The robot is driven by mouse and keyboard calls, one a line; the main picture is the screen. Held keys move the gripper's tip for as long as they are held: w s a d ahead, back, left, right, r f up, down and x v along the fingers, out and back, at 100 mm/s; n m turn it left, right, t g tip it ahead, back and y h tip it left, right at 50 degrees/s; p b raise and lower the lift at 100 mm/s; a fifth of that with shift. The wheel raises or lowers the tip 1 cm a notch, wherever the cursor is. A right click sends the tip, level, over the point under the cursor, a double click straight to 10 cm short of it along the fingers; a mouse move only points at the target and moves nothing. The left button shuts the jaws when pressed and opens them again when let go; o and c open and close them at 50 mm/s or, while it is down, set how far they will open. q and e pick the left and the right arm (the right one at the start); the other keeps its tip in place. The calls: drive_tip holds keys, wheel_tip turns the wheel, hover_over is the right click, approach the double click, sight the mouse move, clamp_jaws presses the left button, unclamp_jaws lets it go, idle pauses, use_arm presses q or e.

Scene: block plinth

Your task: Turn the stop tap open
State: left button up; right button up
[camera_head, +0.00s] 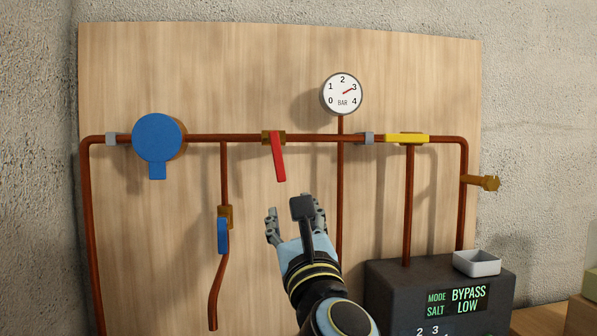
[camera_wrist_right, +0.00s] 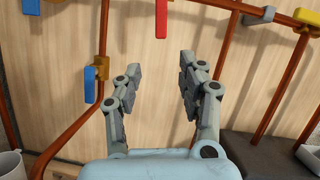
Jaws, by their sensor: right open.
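A red lever tap (camera_head: 278,157) hangs from a brass body on the horizontal copper pipe, its lever down and slightly tilted, across the pipe. Its lower end shows at the top of the right wrist view (camera_wrist_right: 161,18). My right gripper (camera_head: 293,212) is open and empty, below the red lever and apart from it. In the right wrist view its two fingers (camera_wrist_right: 160,70) are spread in front of the board. The printed labels do not show which tap is the stop tap. My left gripper is not in view.
A yellow lever (camera_head: 407,139) lies along the pipe. A blue lever (camera_head: 223,235) hangs on the lower left branch. A blue round housing (camera_head: 157,137), a gauge (camera_head: 342,94) and a dark control box (camera_head: 440,290) with a white tray (camera_head: 477,262) surround it.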

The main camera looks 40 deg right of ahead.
sight(281, 172)
drive_tip(key=shift+m+h, duration=0.4)
drive_tip(key=shift+h, duration=0.1)
drive_tip(key=p+x, duration=0.1)
drive_tip(key=x, duration=0.2)
drive_tip(key=r+p+x, duration=0.1)
drive_tip(key=x, duration=0.3)
drive_tip(key=a+r+x, duration=0.1)
drive_tip(key=x, duration=0.2)
drive_tip(key=shift+d+r+p, duration=0.1)
drive_tip(key=shift+r+p, duration=0.05)
drive_tip(key=shift+p, duration=0.25)
drive_tip(key=shift+w+d+r, duration=0.1)
drive_tip(key=shift+w+d, duration=0.2)
drive_tip(key=shift+w, duration=0.2)
drive_tip(key=shift+c, duration=0.7)
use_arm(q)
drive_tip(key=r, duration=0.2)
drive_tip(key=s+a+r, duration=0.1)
use_arm(e)
clamp_jaws()
